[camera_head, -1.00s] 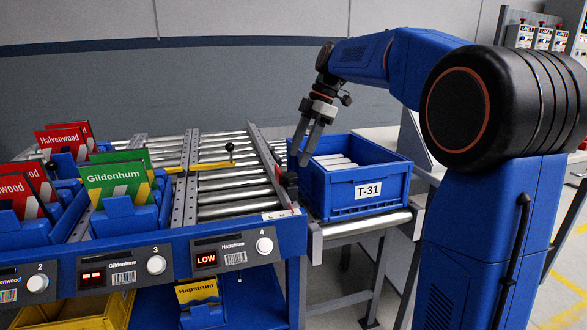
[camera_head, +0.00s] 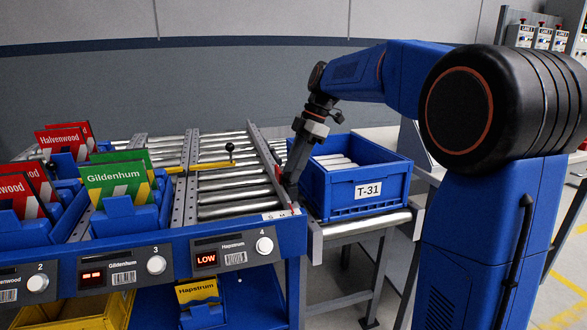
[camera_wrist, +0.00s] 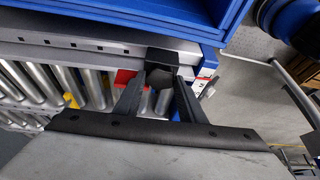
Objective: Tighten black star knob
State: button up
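A small black part (camera_wrist: 163,57) is on the side rail at the right of the roller lane, in the wrist view. It may be the black star knob, but I cannot make out star lobes. My gripper (camera_wrist: 160,84) is open, its two fingers apart and pointing at this part. I cannot tell whether the fingertips touch it. In the head view my gripper (camera_head: 291,190) points down at the rail's front end and hides the black part.
The blue T-31 bin (camera_head: 368,207) stands close at the right of my gripper. The roller lane (camera_head: 232,194) lies to its left. A red piece (camera_wrist: 124,79) sits beside the left finger. A black-knobbed yellow bar (camera_head: 211,166) crosses the lane.

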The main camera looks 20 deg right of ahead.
jog(key=shift+m, duration=0.3)
jog(key=m, duration=0.1)
jog(key=m+t, duration=0.1)
jog(key=m, duration=0.1)
jog(key=m+t, duration=0.1)
jog(key=shift+s+a, duration=0.1)
jog(key=shift+s, duration=0.2)
jog(key=m+t+h, duration=0.1)
jog(key=m, duration=0.3)
jog(key=shift+s, duration=0.1)
jog(key=shift+m+t, duration=0.3)
jog(key=shift+m, duration=0.2)
jog(key=o, duration=1)
jog(key=shift+o, duration=0.2)
jog(key=v, duration=1.7)
jog(key=shift+a+r, duration=0.2)
jog(key=shift+r, duration=0.15)
